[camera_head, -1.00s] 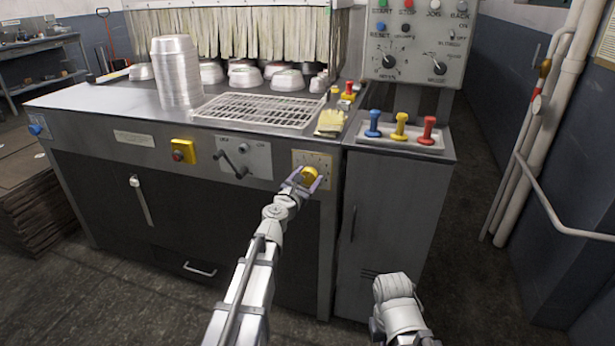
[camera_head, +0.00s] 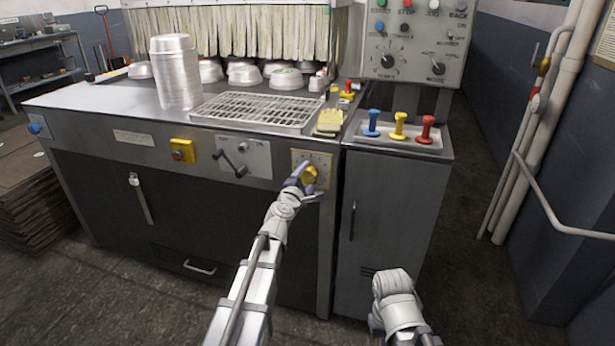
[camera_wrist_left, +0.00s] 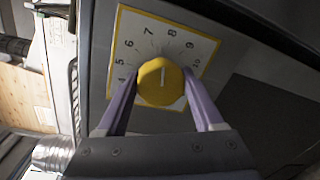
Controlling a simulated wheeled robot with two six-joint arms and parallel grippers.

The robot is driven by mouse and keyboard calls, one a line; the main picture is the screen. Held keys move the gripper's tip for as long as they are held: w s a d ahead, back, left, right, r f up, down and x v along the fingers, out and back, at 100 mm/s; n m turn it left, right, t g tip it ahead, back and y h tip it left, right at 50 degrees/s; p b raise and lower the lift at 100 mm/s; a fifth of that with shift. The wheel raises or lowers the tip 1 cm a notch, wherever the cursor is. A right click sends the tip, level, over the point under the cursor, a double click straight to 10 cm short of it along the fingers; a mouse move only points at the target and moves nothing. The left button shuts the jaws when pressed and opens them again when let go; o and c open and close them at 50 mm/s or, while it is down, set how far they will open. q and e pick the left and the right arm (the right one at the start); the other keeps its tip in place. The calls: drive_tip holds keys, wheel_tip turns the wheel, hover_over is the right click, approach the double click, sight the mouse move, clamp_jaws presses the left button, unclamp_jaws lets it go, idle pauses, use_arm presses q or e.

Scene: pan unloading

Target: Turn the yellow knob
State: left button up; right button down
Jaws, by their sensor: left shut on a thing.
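The yellow knob (camera_head: 310,176) sits on a square numbered dial plate (camera_head: 326,160) on the front of the grey machine. In the left wrist view the round knob (camera_wrist_left: 158,88) has a white pointer line, directed roughly between 7 and 8 on the yellow-edged dial plate (camera_wrist_left: 133,28). My left gripper (camera_head: 308,180) is shut on the knob, one finger at the upper left and one at the lower right in the head view. The left wrist view shows its two purple fingers (camera_wrist_left: 162,86) on either side of the knob. My right gripper is out of view.
Left of the dial are a lever panel (camera_head: 258,155) and a yellow box with a red button (camera_head: 183,151). Blue (camera_head: 372,122), yellow (camera_head: 398,126) and red (camera_head: 425,130) handles stand in a tray on the right cabinet. Stacked pans (camera_head: 176,75) and yellow gloves (camera_head: 331,121) lie on top.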

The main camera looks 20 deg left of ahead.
use_arm(q)
drive_tip(key=shift+s+d+f+m, duration=0.1)
drive_tip(key=shift+m, duration=0.5)
drive_tip(key=shift+s+d+m, duration=0.1)
drive_tip(key=shift+m, duration=0.5)
drive_tip(key=o, duration=1)
drive_tip(key=shift+c, duration=0.2)
drive_tip(key=o, duration=0.4)
drive_tip(key=shift+w+a, duration=0.15)
drive_tip(key=s, duration=0.8)
drive_tip(key=shift+a+r+p, duration=0.1)
drive_tip(key=shift+r+p, duration=0.2)
drive_tip(key=shift+p, duration=0.05)
drive_tip(key=shift+w, duration=0.1)
